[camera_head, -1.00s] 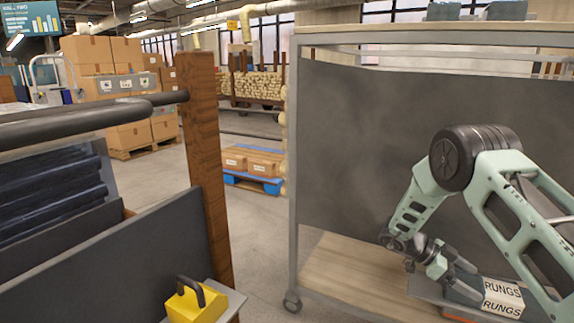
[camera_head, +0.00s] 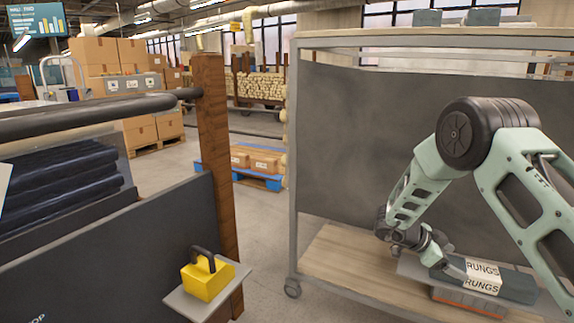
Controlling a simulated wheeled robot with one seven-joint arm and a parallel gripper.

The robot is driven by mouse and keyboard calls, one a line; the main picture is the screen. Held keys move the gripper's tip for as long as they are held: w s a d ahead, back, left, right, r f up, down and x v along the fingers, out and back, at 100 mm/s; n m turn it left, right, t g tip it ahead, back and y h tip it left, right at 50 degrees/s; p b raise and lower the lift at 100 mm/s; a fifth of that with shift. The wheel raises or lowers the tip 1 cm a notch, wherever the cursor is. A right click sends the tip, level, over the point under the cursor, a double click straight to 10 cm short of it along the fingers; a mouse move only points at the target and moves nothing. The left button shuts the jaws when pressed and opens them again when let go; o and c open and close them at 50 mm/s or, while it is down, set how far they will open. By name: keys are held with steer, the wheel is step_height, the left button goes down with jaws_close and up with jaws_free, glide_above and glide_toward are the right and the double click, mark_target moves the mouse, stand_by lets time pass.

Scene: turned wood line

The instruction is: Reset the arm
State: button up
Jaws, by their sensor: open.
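My arm comes in from the right edge and bends down over the lower shelf of a grey cart. My gripper (camera_head: 444,250), at its end, is small in view and partly hidden by the wrist; it is open. Whether the fingers touch the package I cannot tell.
The cart's wooden lower shelf (camera_head: 345,257) is bare at its left. A grey panel backs it. A yellow block with a black handle (camera_head: 207,277) sits on a small ledge at the lower left. A wooden post (camera_head: 215,170) stands beside it. Boxes on a blue pallet (camera_head: 262,182) stand on the floor behind.

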steer(key=w+a+r+n+t+y, duration=0.2)
steer(key=a+r+n+t+y, duration=0.1)
steer(key=a, duration=0.4)
steer(key=w+a+r+n+t+y, duration=0.2)
steer(key=w+a+r+n+t, duration=0.15)
steer(key=a, duration=0.35)
steer(key=w+a+r+n+t+y, duration=0.2)
steer(key=a+r+n+t+y, duration=0.15)
steer(key=a, duration=0.35)
steer(key=s+a+r+n+g+y, duration=0.1)
steer(key=s+a+r+n+y, duration=0.1)
steer(key=s+a+n+y, duration=0.45)
steer(key=s+a+r+n+g+y, duration=0.1)
steer(key=s+a+r+n, duration=0.2)
steer(key=s+a, duration=0.7)
steer(key=s+a+n+g, duration=0.2)
steer(key=s+n+g, duration=0.3)
steer(key=s, duration=0.9)
steer(key=s+d+n+g+h+p, duration=0.1)
steer(key=s+d+n+h, duration=0.35)
steer(key=s+d, duration=0.5)
step_height(320, 180, up, 30)
steer(key=s+a+p, duration=0.1)
steer(key=a+p, duration=0.1)
steer(key=p, duration=2.8)
steer(key=shift+s+a+y, duration=0.2)
steer(key=shift+s+y, duration=0.1)
steer(key=shift+y, duration=0.15)
